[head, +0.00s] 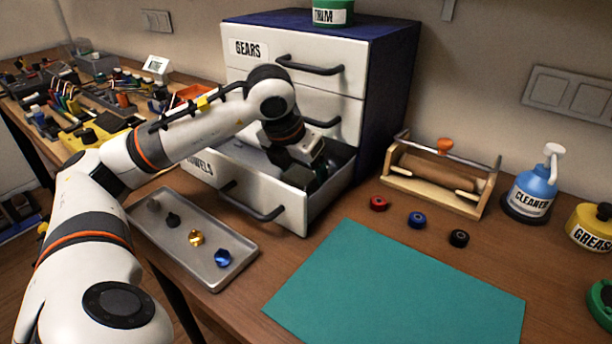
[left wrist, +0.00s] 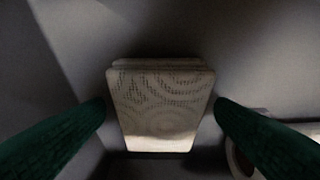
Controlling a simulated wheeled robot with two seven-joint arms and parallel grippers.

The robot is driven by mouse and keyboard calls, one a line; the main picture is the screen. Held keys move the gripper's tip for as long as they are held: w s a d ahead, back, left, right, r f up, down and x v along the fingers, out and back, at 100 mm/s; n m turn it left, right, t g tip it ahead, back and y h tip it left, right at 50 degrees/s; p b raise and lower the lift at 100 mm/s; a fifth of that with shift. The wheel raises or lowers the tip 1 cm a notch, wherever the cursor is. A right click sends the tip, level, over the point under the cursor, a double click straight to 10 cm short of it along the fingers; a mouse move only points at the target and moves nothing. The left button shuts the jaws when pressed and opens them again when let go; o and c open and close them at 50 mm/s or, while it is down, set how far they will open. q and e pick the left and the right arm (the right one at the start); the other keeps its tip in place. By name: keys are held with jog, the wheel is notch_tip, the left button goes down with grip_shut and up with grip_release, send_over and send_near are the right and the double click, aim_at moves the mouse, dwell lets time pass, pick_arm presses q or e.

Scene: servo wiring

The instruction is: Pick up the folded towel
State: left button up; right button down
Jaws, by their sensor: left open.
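The folded towel (left wrist: 160,100) is a pale, textured stack in the left wrist view, inside the drawer. My left gripper (left wrist: 160,112) is open, with one dark green finger on each side of the towel. A small gap seems to show by each fingertip; I cannot tell if either touches. In the head view my left gripper (head: 312,175) reaches down into the open bottom drawer (head: 278,207), whose label ends in "OWELS". The towel is hidden there behind the gripper and drawer front. My right gripper is not in view.
The cabinet (head: 385,90) rises behind my left arm, with its upper drawers closed. A metal tray (head: 178,240) with several small knobs lies left of the drawer. A teal mat (head: 400,290) lies clear in front. A wooden roller stand (head: 440,180) is at right.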

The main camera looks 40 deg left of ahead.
pick_arm(q)
jog(key=c, duration=1.1)
jog(key=shift+o, duration=0.2)
jog(key=shift+r, duration=0.1)
